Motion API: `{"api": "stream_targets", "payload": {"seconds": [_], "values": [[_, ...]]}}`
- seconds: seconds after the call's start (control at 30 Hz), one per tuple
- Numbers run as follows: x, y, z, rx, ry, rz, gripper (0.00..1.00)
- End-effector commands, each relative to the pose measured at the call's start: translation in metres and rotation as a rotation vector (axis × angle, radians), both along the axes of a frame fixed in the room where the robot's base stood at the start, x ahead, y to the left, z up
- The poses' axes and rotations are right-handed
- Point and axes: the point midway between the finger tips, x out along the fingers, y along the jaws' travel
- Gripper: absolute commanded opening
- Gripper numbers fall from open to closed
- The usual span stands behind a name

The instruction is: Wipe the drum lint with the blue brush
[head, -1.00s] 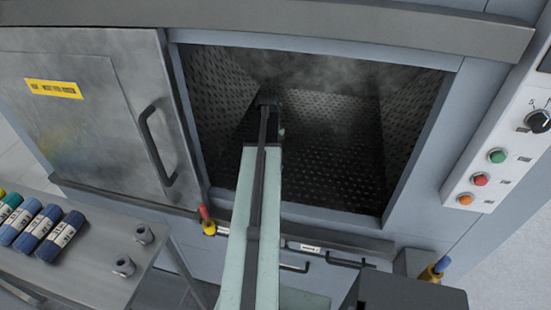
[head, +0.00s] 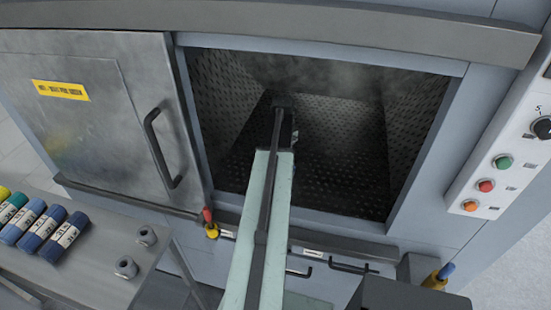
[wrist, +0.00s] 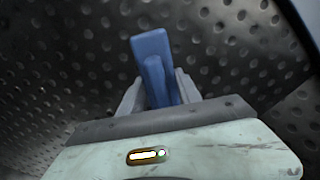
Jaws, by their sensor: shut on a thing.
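My gripper (wrist: 157,88) is shut on the blue brush (wrist: 150,48) in the wrist view. The brush's handle stands between the two grey fingers and points away from the wrist. Any bristles are hidden or cannot be made out. Dark perforated drum wall fills the background; whether the brush touches it cannot be told. In the head view my arm reaches through the square opening into the drum (head: 330,180), and its dark end hides the brush. A faint grey haze shows along the top of the opening; no distinct lint patch can be made out.
The metal door (head: 110,130) stands to the left of the opening. A grey side table (head: 95,255) at lower left holds several rolled bundles and two small metal cups (head: 126,266). A control panel (head: 500,165) is at right. The sill (head: 340,232) runs below the opening.

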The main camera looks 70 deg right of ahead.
Motion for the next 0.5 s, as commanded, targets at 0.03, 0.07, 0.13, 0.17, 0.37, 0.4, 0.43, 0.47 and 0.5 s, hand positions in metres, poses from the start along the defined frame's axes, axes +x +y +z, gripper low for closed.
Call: {"api": "stream_targets", "payload": {"seconds": [0.03, 0.07, 0.13, 0.17, 0.37, 0.4, 0.43, 0.47, 0.5], "values": [[-0.004, 0.000, 0.000, 0.001, 0.001, -0.001, 0.03], [-0.005, 0.000, 0.000, 0.001, 0.001, -0.001, 0.03], [-0.006, 0.000, 0.000, 0.001, 0.001, 0.000, 0.03], [-0.006, 0.000, 0.000, 0.001, 0.001, 0.000, 0.03], [-0.015, 0.000, -0.001, 0.001, 0.000, -0.002, 0.03], [-0.019, -0.001, -0.001, 0.001, 0.000, -0.002, 0.03], [-0.022, -0.001, -0.001, 0.001, 0.000, -0.002, 0.03], [-0.025, -0.001, -0.002, 0.001, 0.000, -0.001, 0.03], [-0.029, -0.001, -0.002, 0.001, 0.000, -0.002, 0.03]]}}
